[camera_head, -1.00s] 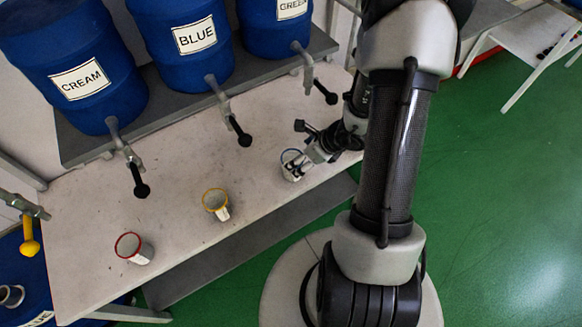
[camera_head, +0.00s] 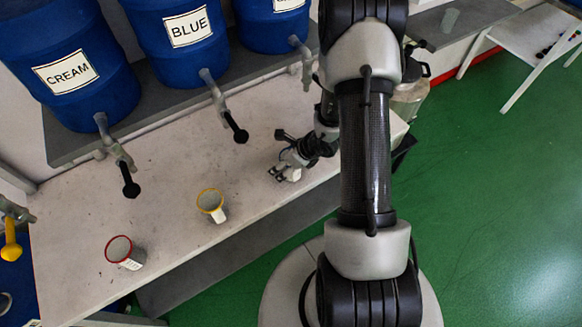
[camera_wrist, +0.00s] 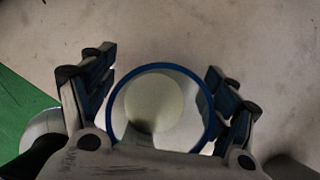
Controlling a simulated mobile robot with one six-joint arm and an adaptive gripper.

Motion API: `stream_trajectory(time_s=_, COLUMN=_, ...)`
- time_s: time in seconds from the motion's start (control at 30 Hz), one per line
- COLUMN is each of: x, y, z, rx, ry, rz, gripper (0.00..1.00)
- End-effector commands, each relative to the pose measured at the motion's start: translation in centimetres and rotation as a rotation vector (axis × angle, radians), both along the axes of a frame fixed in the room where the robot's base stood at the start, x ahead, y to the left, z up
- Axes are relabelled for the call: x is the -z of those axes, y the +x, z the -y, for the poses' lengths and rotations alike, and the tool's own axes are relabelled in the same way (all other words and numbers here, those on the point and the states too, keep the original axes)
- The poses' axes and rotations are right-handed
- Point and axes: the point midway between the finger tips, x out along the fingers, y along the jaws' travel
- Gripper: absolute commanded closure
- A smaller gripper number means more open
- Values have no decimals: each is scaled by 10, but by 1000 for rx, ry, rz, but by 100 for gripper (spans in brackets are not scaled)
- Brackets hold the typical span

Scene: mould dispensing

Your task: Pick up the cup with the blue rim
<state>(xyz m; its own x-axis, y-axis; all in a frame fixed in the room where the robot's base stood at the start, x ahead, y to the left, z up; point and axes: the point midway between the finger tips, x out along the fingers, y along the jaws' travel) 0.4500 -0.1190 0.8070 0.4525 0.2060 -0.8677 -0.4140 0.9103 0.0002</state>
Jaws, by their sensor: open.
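The cup with the blue rim (camera_wrist: 158,98) is seen from above in the wrist view, its round mouth facing the camera. My gripper (camera_wrist: 160,78) is open, with one finger at the left of the cup and the other at the right. Small gaps seem to show between fingers and rim; I cannot tell if either touches.
A yellow-rimmed cup (camera_head: 210,203) and a red-rimmed cup (camera_head: 120,250) stand on the table to the left. Blue barrels, including CREAM (camera_head: 70,65) and BLUE (camera_head: 180,40), sit on a grey shelf behind, with taps (camera_head: 225,105) overhanging the table.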

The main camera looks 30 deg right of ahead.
Motion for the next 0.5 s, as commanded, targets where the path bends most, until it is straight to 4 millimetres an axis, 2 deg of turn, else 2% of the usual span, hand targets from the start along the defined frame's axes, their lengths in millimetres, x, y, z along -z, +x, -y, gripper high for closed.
stream_trajectory(time_s=0.1, x=-1, y=0, z=0, rx=0, ry=0, rz=0, gripper=21)
stream_trajectory(time_s=0.5, x=-1, y=0, z=0, rx=0, ry=0, rz=0, gripper=48)
